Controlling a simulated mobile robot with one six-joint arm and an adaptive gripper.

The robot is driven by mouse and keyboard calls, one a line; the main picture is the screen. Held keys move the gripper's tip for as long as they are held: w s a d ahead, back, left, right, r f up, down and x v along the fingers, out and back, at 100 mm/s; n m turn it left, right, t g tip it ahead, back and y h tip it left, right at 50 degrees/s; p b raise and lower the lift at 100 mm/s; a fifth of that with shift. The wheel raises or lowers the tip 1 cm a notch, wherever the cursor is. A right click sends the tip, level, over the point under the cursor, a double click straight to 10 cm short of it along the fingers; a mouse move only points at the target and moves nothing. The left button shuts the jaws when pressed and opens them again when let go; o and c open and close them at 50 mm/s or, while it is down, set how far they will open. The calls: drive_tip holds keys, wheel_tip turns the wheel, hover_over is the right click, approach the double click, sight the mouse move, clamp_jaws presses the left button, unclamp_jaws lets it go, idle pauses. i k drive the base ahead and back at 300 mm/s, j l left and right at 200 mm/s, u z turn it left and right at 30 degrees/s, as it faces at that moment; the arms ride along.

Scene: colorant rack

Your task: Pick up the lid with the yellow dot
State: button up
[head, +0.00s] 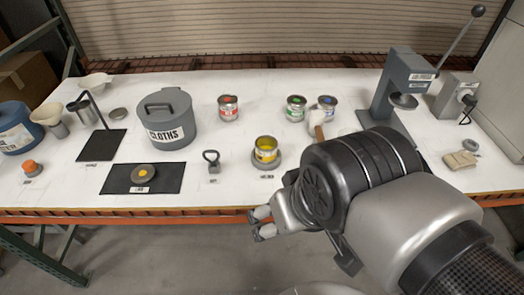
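The lid with the yellow dot (143,173) is a small round grey-brown disc. It lies flat on a black mat (170,184) at the front left of the table, just behind a small white label. My gripper (257,224) is in front of the table's front edge, right of the lid and well apart from it. Its two fingertips point left with a gap between them, and I see nothing held there.
A grey CLOTHS bin (179,122) stands behind the mat. A weight with a ring handle (212,162) and an open yellow paint can (266,150) stand right of it. Red (228,108), green (296,108) and blue (327,105) cans stand farther back. A press (396,90) is at right.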

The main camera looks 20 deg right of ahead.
sight(143, 172)
drive_tip(key=i+j, duration=0.7)
drive_tip(key=j+u, duration=0.05)
drive_tip(key=j, duration=0.05)
